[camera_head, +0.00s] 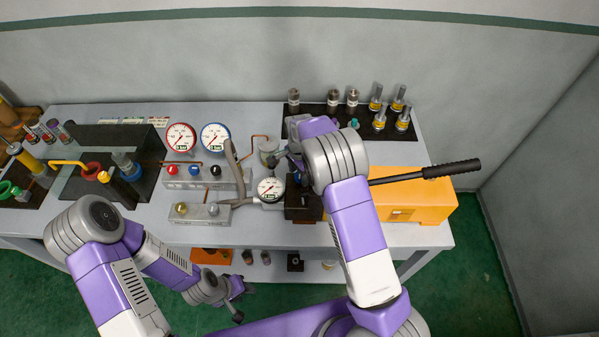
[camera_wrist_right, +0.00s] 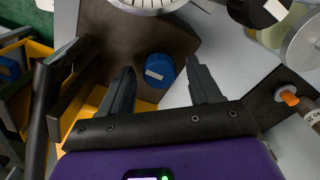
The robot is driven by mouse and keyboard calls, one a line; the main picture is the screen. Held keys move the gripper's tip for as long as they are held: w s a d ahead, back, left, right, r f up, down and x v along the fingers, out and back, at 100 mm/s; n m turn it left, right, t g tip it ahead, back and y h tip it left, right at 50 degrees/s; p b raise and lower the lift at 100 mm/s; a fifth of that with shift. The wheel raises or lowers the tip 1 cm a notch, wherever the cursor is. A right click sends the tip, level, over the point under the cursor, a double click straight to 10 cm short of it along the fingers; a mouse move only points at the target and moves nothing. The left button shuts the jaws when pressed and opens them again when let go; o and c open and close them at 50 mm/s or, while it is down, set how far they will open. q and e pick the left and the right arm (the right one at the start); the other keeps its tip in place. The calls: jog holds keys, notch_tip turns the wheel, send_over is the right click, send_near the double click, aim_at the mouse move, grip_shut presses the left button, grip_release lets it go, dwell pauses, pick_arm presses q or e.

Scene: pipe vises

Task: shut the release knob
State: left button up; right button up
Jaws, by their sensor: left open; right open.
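A round blue knob with a white mark, which I take for the release knob (camera_wrist_right: 160,70), sits on a dark block (camera_wrist_right: 125,35) in the right wrist view. My right gripper (camera_wrist_right: 160,80) is open, with one finger on each side of the knob. The fingers look apart from it, but I cannot tell how deep they reach. My left gripper (camera_head: 236,300) is open and empty, low in front of the table.
A long black-handled lever (camera_head: 450,169) sticks out right over an orange box (camera_head: 420,205). Left of the gauge stand a valve block (camera_head: 200,183) with coloured knobs and two dial gauges (camera_head: 181,137). Several fittings stand on a dark tray (camera_head: 318,107) behind.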

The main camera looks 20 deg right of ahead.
aim_at(299, 175)
notch_tip(299, 175, up, 8)
jog(key=shift+f, duration=0.2)
dwell(0.6)
